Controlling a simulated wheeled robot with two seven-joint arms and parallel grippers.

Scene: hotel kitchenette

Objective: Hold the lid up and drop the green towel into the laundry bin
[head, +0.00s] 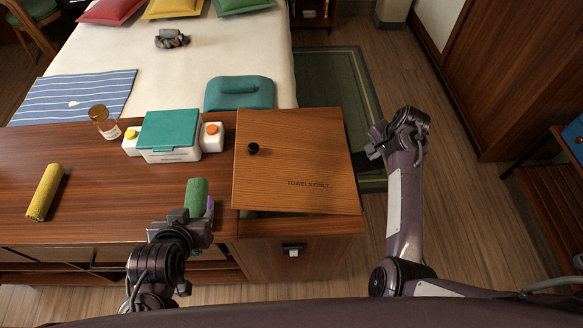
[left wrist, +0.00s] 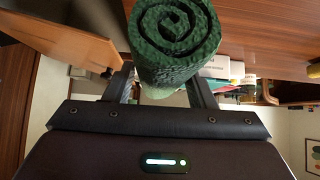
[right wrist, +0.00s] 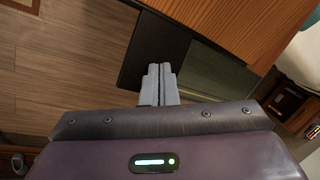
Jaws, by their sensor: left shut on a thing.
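The green towel (head: 197,192), a roll, stands out from my left gripper (head: 192,212), which is shut on it over the counter's front edge. Its spiral end (left wrist: 175,30) shows large in the left wrist view. The laundry bin (head: 300,255) is right of it. Its wooden lid (head: 300,165), with a black knob and "TOWELS ONLY", covers the top; a dark gap shows under the front edge. I cannot tell how far the lid is raised. My right gripper (head: 377,143) is right of the lid, apart from it. Its fingers (right wrist: 158,85) are together and empty.
A white box with a teal lid (head: 170,135), bottles with yellow (head: 131,141) and orange (head: 212,137) caps, and an amber jar (head: 104,122) stand on the counter. A yellow roll (head: 45,192) lies at left. The bed (head: 215,60) is behind.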

